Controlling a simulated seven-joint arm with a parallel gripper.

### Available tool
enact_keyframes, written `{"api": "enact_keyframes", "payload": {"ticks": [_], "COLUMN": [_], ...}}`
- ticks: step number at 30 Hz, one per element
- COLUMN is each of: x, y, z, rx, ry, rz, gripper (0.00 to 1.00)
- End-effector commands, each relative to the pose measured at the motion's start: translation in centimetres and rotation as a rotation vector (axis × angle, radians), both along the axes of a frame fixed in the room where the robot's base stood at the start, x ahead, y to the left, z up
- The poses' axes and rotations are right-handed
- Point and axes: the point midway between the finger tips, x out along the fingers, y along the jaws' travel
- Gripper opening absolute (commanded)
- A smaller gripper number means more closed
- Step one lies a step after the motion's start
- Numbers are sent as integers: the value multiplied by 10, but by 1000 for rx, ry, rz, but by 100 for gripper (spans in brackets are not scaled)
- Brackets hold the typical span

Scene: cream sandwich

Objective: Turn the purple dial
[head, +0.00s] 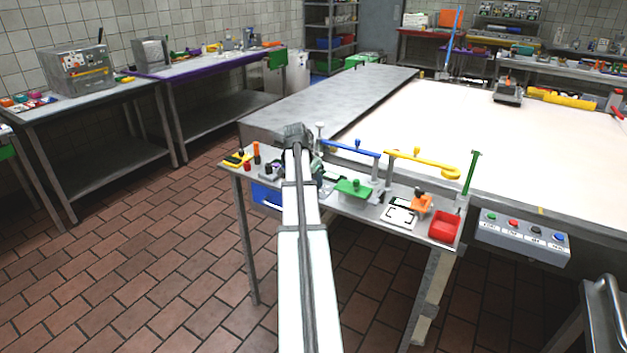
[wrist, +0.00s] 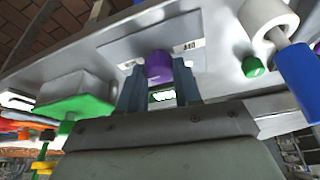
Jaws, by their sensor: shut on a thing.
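The purple dial (wrist: 158,65) shows in the wrist view as a short round knob on a grey plate (wrist: 120,48). My gripper (wrist: 160,82) has one blue-grey finger on each side of the dial and is shut on it. In the head view, my gripper's end (head: 297,135) is over the left part of the small metal workbench (head: 325,190). My arm and gripper hide the fingertips there, and I cannot clearly make out the held dial.
A green block (wrist: 75,108) is left of the fingers in the wrist view; a white roller (wrist: 266,18), blue bar (wrist: 305,78) and green knob (wrist: 253,67) are at right.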

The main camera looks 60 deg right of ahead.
Motion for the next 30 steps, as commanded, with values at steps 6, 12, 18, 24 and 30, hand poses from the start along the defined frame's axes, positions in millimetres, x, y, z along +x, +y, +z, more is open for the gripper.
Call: {"api": "enact_keyframes", "payload": {"ticks": [6, 12, 18, 24, 30], "x": [0, 0, 0, 0, 0], "y": [0, 0, 0, 0, 0], "z": [0, 0, 0, 0, 0], "rx": [1, 1, 1, 1, 1], "ry": [0, 0, 0, 0, 0], "rz": [-33, -37, -36, -35, -35], "gripper": [3, 3, 34, 53, 59]}}
